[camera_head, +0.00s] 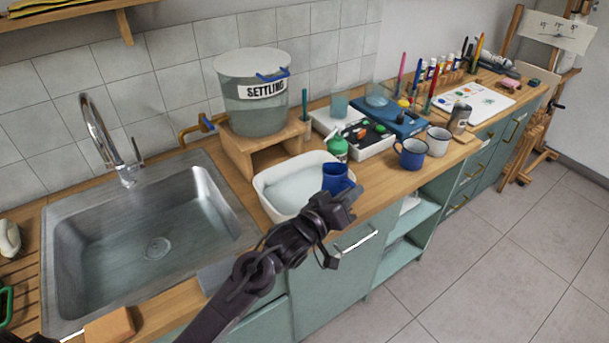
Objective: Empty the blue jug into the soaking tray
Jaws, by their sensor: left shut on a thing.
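The blue jug (335,177) is at the right edge of the white soaking tray (262,199), near the counter's front. My left gripper (343,197) is shut on the jug from the front side. The jug looks roughly upright, its rim partly over the tray's right side; I cannot tell whether they touch. The jug's lower part is hidden by my gripper. The tray is shallow with rounded corners and a pale, watery-looking inside. What the jug holds cannot be seen. My right gripper is not in view.
A metal sink (150,240) lies left of the tray. Behind it a bucket marked SETTLING (254,115) stands on a wooden stand (245,150). A green bottle (338,148), a blue enamel mug (411,154) and a white mug (438,141) crowd the counter to the right.

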